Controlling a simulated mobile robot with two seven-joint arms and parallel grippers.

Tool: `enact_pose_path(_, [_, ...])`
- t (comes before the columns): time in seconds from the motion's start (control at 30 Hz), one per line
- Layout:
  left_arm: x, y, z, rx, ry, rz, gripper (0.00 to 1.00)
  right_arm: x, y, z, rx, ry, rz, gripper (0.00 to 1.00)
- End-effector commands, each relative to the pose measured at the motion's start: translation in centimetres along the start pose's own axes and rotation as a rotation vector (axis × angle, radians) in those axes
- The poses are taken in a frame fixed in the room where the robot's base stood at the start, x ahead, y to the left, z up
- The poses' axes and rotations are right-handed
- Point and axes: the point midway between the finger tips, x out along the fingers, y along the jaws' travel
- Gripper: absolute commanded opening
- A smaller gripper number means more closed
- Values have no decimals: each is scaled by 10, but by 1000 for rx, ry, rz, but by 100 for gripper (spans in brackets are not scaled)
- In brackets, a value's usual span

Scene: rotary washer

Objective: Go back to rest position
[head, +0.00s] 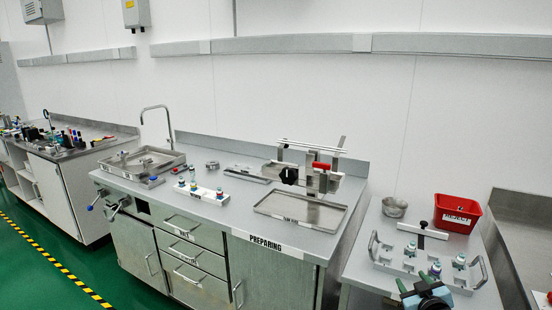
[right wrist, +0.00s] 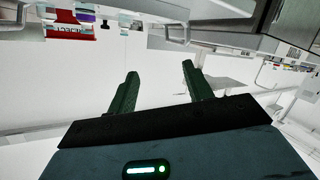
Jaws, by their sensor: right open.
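My right gripper (head: 414,283) shows at the bottom right of the head view, in front of the near edge of the right-hand table. In the right wrist view its two dark green fingers (right wrist: 160,70) stand apart with nothing held between them. A metal tray with handles (head: 405,258) lies just beyond the gripper in the head view and carries several small capped bottles. The gripper looks clear of the tray, but the exact gap cannot be told. My left gripper does not show in either view.
A red box (head: 457,212) and a metal bowl (head: 394,207) stand at the back of the right-hand table. The grey workbench (head: 225,240) carries a sink, a rack and an empty-looking shallow tray (head: 300,211). Green floor (head: 40,265) is open at left.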

Motion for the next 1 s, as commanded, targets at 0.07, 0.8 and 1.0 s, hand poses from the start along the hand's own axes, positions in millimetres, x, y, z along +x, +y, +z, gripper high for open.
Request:
enact_pose_path(0.07, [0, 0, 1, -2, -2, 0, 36, -15, -24, 30, 3, -39, -33, 51])
enact_pose_path(0.8, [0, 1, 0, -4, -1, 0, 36, -292, -208, 220, 157, -369, -316, 51])
enact_pose_path(1.0, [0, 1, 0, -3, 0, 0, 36, -372, -230, 234, 216, -457, -353, 51])
